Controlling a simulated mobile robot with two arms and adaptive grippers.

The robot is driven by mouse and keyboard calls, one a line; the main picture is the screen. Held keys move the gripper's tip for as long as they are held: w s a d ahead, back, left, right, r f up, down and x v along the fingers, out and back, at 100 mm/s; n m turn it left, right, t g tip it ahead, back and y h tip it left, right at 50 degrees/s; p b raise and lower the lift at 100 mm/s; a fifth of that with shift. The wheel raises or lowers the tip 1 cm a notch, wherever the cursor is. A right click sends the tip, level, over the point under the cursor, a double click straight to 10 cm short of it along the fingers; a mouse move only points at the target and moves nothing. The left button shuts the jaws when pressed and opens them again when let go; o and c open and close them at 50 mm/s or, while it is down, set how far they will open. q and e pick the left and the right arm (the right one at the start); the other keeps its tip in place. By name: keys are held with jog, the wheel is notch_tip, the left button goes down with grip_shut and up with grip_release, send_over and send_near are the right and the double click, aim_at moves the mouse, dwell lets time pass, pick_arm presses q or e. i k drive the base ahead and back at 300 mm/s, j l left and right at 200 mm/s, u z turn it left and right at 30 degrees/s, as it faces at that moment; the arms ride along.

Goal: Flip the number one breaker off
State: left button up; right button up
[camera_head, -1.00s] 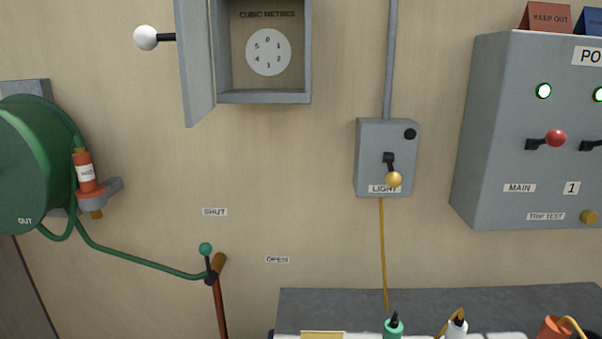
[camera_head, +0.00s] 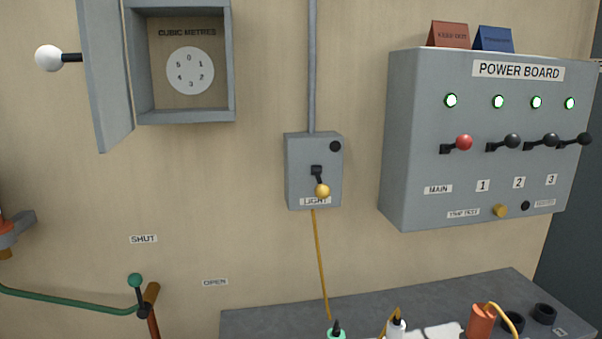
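The grey power board (camera_head: 420,75) hangs on the wall at the right. The number one breaker (camera_head: 512,141) is the black-knobbed lever above the "1" label (camera_head: 483,186), second from the left in the row. Its lever sticks out from the board toward the right of the picture. The lamp above it (camera_head: 498,102) is lit, white with a green rim. Neither of my grippers is in view.
The red-knobbed main lever (camera_head: 464,142) is left of it; breakers two (camera_head: 550,139) and three (camera_head: 585,138) are close on its right. A light switch box (camera_head: 300,165) is left of the board.

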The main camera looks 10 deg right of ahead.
aim_at(512, 140)
jog(key=z, duration=1.45)
